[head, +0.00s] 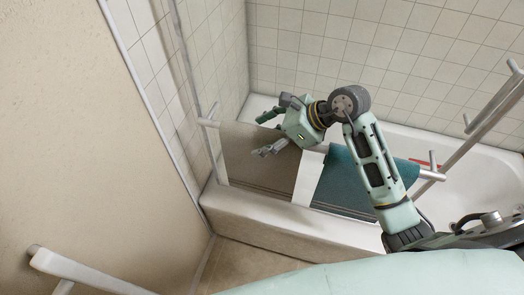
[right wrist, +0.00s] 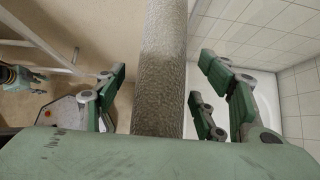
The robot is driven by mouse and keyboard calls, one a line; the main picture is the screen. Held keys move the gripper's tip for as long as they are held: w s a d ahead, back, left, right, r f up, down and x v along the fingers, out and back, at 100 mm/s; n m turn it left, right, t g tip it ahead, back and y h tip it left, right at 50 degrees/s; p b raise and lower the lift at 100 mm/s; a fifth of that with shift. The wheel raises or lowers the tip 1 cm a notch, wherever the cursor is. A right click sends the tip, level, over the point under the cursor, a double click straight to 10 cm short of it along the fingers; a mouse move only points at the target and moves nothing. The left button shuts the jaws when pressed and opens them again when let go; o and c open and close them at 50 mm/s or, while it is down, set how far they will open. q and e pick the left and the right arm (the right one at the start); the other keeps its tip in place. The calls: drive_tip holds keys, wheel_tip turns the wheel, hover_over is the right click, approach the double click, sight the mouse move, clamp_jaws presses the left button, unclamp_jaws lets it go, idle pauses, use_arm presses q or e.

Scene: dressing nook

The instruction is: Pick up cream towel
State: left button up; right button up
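The cream towel (head: 250,168) hangs over the left part of a white rack in the head view, its surface brownish beige in this light. My right gripper (head: 266,133) is at the towel's top edge, with its fingers spread to either side of it. In the right wrist view the towel (right wrist: 160,55) runs as a long textured strip between the open fingers, with a visible gap on both sides. The fingers do not close on it.
A teal towel (head: 345,180) hangs on the same rack (head: 308,175) to the right. A white bathtub (head: 290,222) stands behind and below, with tiled walls (head: 330,40) around it. A white rail (head: 485,115) stands at the right. A beige wall (head: 70,130) fills the left.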

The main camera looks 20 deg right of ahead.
clamp_jaws()
idle(0.4)
drive_tip(key=shift+d+r, duration=0.1)
drive_tip(key=shift+r, duration=0.05)
